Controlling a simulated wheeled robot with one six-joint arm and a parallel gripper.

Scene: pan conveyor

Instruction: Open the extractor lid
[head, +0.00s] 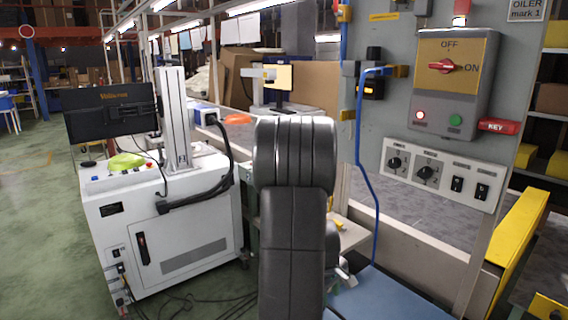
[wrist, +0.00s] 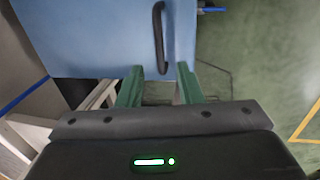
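The blue lid (wrist: 100,40) fills the upper left and middle of the wrist view. A black bar handle (wrist: 159,37) is fixed near its right edge and runs up the picture. My gripper (wrist: 160,74) is open, with its two green fingers apart. The handle's near end shows between the fingertips, with a gap on both sides. I cannot tell how far the fingertips are from the lid's surface. In the head view a blue panel (head: 390,296), apparently the same lid, shows at the bottom. My dark arm hides the handle and most of my gripper there.
A grey control panel (head: 400,105) with a red switch, dials and a red key tag stands at right. A blue cable (head: 362,150) hangs from it. A white machine cabinet (head: 165,225) stands at left. Green floor (wrist: 250,70) is clear right of the lid.

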